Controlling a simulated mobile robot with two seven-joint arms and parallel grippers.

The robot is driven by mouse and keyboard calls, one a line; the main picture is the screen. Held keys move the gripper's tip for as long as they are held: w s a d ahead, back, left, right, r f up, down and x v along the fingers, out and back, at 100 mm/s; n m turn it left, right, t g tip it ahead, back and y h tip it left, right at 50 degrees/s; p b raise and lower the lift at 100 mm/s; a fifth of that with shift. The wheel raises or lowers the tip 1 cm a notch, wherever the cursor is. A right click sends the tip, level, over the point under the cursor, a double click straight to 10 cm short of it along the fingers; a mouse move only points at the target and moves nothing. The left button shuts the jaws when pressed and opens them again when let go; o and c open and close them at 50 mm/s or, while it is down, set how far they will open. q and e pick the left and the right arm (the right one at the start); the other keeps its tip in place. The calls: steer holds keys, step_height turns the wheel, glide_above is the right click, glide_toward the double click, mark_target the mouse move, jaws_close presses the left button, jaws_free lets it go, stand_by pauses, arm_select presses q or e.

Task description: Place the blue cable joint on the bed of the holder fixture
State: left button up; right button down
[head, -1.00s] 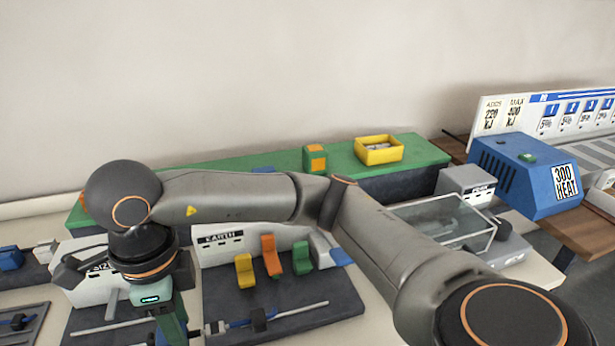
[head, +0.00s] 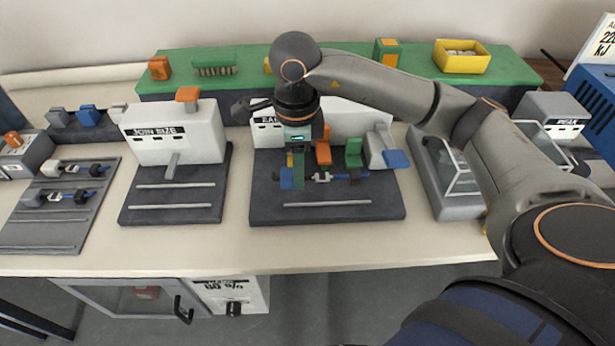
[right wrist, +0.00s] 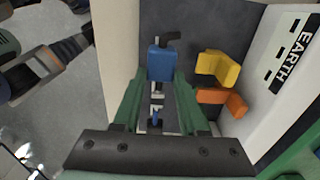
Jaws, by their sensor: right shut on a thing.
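My right gripper (head: 299,180) is shut on the blue cable joint (right wrist: 161,62), low over the dark base of the EARTH-labelled fixture (head: 250,212). In the head view the blue joint (head: 287,182) shows at the left of the green fingers. Its pale connector, blue cable and black piece stretch right across the base, roughly level. In the right wrist view the joint sits between the green fingertips, with a black piece beyond it. I cannot tell whether it touches the base, or whether this fixture is the holder. My left gripper is not seen.
Yellow (right wrist: 217,68), orange (head: 323,152) and green (head: 353,152) clips stand behind the cable. A grey block with a blue pad (head: 397,158) is at right. The JOIN SIZE fixture (head: 172,132) stands left, and a clear-covered box (head: 455,170) right. The front table strip is clear.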

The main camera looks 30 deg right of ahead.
steer(key=d+f, duration=0.2)
steer(key=shift+w+f, duration=0.3)
steer(key=shift+w, duration=0.05)
steer(key=shift+w+d+f, duration=0.1)
steer(key=shift+d+f, duration=0.05)
steer(key=shift+f, duration=1.55)
steer(key=shift+f, duration=0.15)
steer(key=c, duration=0.7)
jaws_free()
steer(key=shift+c, duration=0.2)
step_height(320, 180, up, 12)
steer(key=shift+r, duration=0.2)
